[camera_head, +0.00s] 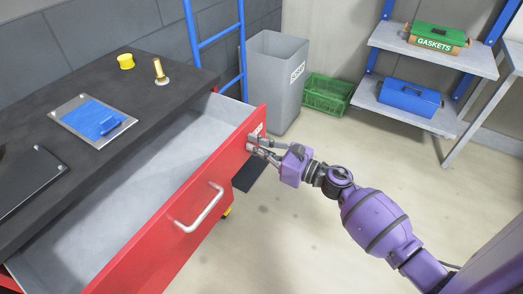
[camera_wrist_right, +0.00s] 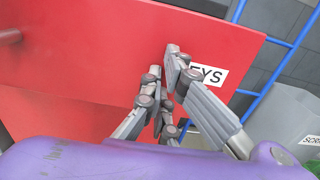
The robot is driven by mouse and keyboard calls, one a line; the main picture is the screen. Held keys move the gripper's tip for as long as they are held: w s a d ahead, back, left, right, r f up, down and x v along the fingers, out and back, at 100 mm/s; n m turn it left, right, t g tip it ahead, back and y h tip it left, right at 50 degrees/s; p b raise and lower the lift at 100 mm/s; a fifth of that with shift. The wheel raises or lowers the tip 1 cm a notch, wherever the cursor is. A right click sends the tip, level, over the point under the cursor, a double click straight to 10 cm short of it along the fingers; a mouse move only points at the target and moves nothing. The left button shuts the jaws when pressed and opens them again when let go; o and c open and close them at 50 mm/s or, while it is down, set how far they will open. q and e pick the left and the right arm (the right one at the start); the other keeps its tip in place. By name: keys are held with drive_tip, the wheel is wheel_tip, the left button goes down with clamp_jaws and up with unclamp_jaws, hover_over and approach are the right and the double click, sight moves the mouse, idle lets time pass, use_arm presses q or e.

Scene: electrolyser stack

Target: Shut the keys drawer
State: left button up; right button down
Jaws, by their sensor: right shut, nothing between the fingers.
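The keys drawer (camera_head: 225,172) has a red front with a silver bar handle (camera_head: 202,210) and stands pulled out from the dark-topped bench; its grey inside looks empty. In the right wrist view the red front (camera_wrist_right: 90,50) fills much of the picture, with a white label (camera_wrist_right: 209,76) partly hidden by a finger, reading "EYS". My right gripper (camera_head: 250,145) is shut and empty at the far end of the front, beside the label. Its fingertips (camera_wrist_right: 172,60) are at or very near the red face; contact is not certain. My left gripper is not in view.
A grey bin (camera_head: 272,85) and green crate (camera_head: 327,94) stand beyond the drawer. The floor in front is clear.

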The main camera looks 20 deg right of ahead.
drive_tip(key=b+x, duration=0.5)
drive_tip(key=x, duration=1.3)
drive_tip(key=shift+w+a+f, duration=0.1)
